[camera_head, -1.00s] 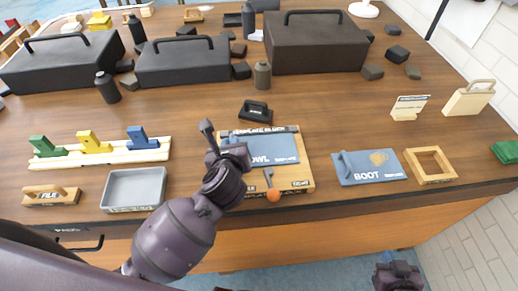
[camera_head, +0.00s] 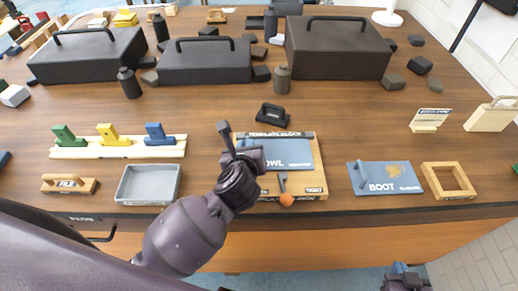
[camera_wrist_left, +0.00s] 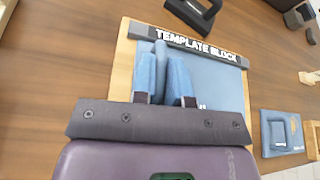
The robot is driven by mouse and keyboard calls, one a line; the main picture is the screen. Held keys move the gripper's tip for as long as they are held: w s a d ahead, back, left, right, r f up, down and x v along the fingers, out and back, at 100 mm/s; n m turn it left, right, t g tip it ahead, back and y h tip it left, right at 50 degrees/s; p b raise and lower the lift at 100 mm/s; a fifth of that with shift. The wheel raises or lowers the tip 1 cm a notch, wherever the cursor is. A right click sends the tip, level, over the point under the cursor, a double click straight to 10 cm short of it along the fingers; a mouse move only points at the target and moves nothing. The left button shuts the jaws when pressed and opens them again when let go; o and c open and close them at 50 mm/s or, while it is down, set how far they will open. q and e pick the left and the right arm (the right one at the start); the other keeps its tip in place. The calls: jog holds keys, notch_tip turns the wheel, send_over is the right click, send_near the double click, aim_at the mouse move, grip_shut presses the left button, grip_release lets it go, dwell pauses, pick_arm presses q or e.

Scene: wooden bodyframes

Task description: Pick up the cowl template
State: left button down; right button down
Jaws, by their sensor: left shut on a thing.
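The blue cowl template (camera_head: 290,154) is a flat board with partly hidden white lettering. It lies on the wooden template block (camera_head: 318,188) at the table's front, and I see no clear gap beneath it. My left gripper (camera_head: 242,158) is over the template's left side, shut on its blue raised handle. The left wrist view shows the handle (camera_wrist_left: 161,70) at the fingers (camera_wrist_left: 163,98) and the template board (camera_wrist_left: 222,80) to the right. My right gripper (camera_head: 405,281) is low at the bottom right edge, below the table; its fingers cannot be made out.
A small orange-tipped tool (camera_head: 285,198) lies at the block's front. A blue boot template (camera_head: 386,177) and a wooden frame (camera_head: 448,180) lie to the right. A grey tray (camera_head: 149,184) stands left. A black handled block (camera_head: 272,115) sits behind. Dark boxes line the back.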

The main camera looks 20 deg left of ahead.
pick_arm(q)
notch_tip(320, 180, up, 20)
jog(key=p, duration=0.1)
jog(key=shift+p, duration=0.35)
